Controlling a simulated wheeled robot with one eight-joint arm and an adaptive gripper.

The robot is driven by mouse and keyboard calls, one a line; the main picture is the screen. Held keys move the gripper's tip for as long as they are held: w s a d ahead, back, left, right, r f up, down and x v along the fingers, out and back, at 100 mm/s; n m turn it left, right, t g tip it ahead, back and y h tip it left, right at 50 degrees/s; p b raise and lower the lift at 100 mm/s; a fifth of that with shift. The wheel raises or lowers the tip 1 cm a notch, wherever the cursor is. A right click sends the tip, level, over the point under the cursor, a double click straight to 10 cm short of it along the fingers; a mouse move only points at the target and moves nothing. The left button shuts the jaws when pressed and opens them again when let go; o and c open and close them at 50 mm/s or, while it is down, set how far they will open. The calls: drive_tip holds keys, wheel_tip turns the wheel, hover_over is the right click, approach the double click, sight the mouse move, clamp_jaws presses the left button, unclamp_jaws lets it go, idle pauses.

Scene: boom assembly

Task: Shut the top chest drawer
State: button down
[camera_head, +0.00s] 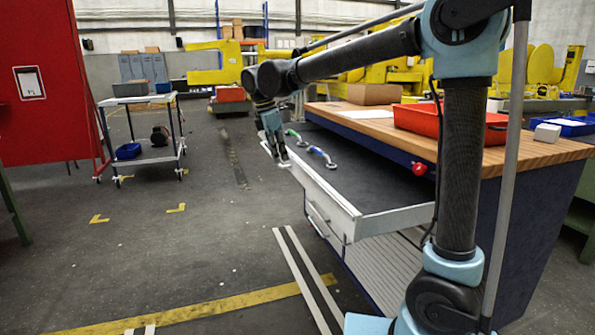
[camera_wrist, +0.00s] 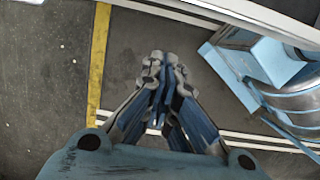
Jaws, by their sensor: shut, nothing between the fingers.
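The top chest drawer (camera_head: 372,190) is pulled far out from under the wooden worktop of the chest (camera_head: 540,215). Its pale front panel (camera_head: 325,192) faces left. A green-handled item (camera_head: 293,134) and a blue-handled item (camera_head: 320,153) lie on its dark floor. My gripper (camera_head: 283,163) is at the far end of the drawer front, fingers pointing down; I cannot tell whether it touches the panel. In the wrist view my gripper (camera_wrist: 165,65) has its fingers together and empty, over the floor. A pale edge (camera_wrist: 185,12) crosses the top of that view.
On the worktop stand a red tray (camera_head: 440,123), a cardboard box (camera_head: 374,94) and a blue bin (camera_head: 572,127). A wheeled trolley (camera_head: 145,130) and a red panel (camera_head: 45,90) stand at left. The floor left of the drawer is clear, with yellow markings.

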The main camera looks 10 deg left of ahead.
drive_tip(key=w+d+f, duration=0.3)
drive_tip(key=d+f, duration=0.2)
drive_tip(key=f, duration=0.4)
drive_tip(key=shift+w+d+f, duration=0.25)
drive_tip(key=shift+w+d, duration=0.05)
drive_tip(key=shift+d, duration=0.05)
drive_tip(key=shift+d, duration=0.1)
